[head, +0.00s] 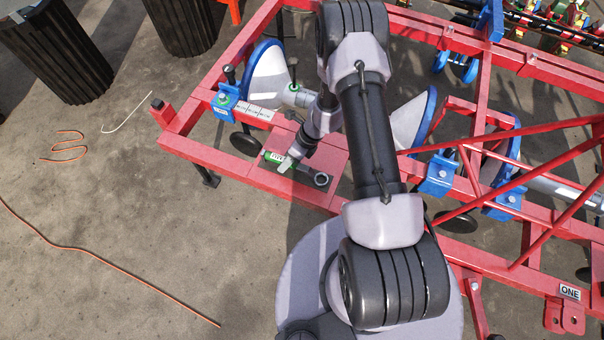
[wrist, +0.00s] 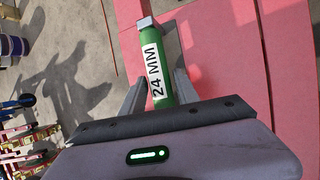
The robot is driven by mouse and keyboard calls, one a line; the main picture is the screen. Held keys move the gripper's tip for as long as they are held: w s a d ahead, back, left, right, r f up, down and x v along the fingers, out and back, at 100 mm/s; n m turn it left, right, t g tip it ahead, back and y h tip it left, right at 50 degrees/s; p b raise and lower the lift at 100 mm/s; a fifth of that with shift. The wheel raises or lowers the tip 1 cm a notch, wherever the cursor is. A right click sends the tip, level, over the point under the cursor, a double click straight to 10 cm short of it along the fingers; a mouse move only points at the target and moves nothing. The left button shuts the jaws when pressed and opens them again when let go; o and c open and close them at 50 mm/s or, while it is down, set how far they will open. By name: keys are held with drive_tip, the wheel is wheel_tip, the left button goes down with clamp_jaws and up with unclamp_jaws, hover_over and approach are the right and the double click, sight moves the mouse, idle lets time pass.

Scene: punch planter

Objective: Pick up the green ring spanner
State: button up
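The green ring spanner (head: 274,157) lies on a red plate of the frame in the head view, partly hidden by my gripper. A dark ring-shaped end (head: 321,180) shows to the right of it. In the wrist view the spanner's green handle (wrist: 154,62) carries a white "24 MM" label and has a grey end at the top. My gripper (head: 288,163) points down over the handle. In the wrist view the fingers of my gripper (wrist: 160,78) stand on either side of the handle, with a gap visible at the right finger.
The red frame (head: 190,149) carries blue brackets (head: 438,175) and pale discs (head: 266,80) near my arm. Thin red rods cross at the right. Dark ribbed bins (head: 55,45) stand at the upper left. An orange cable (head: 110,265) lies on open ground at left.

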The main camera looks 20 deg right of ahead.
drive_tip(key=shift+a+f, duration=0.25)
drive_tip(key=shift+f, duration=0.3)
drive_tip(key=shift+r, duration=0.1)
clamp_jaws()
